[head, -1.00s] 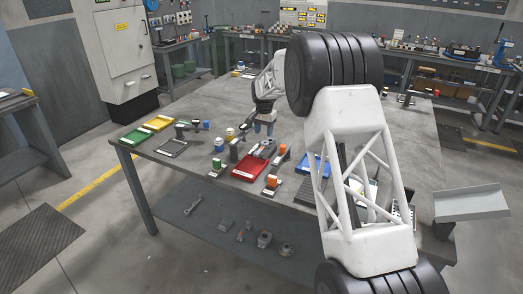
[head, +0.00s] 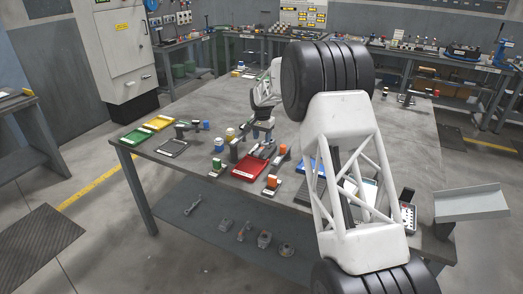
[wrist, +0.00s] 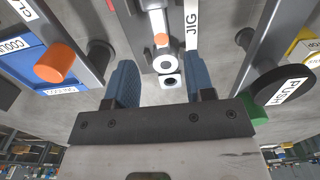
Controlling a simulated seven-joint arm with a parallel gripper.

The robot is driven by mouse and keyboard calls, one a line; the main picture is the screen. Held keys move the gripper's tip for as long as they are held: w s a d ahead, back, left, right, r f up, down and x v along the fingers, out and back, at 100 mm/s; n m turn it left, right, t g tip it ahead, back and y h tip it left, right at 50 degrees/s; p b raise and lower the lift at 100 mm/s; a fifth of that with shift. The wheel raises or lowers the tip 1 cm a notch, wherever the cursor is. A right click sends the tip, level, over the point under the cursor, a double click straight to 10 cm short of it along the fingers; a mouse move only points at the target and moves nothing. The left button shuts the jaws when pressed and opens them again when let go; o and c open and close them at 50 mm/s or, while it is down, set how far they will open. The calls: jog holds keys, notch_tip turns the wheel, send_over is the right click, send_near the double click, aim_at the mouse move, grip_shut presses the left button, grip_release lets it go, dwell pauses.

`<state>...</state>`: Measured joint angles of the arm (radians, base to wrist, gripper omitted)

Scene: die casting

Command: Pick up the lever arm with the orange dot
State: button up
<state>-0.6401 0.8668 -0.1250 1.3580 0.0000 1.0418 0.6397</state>
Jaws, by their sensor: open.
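In the wrist view, a light grey lever-like part with an orange dot (wrist: 160,41) and a round white ring end lies between and ahead of my blue fingers. A small square piece with a dark hole sits just below its ring end. My gripper (wrist: 160,72) is open, with one finger on each side of these parts and nothing visibly clamped. In the head view, my gripper (head: 262,140) is low over the bench, just behind the red tray (head: 248,172). There the lever arm is too small and too covered to make out.
A white JIG label (wrist: 191,22) is close to the right finger. In the head view, yellow (head: 159,123) and green (head: 134,137) trays lie at the bench's left end.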

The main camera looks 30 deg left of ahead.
aim_at(262, 148)
jog(key=shift+s+a+f, duration=0.1)
jog(key=shift+f, duration=1.2)
jog(key=shift+s+f, duration=0.1)
jog(key=shift+f, duration=1.2)
jog(key=shift+c, duration=0.5)
grip_shut()
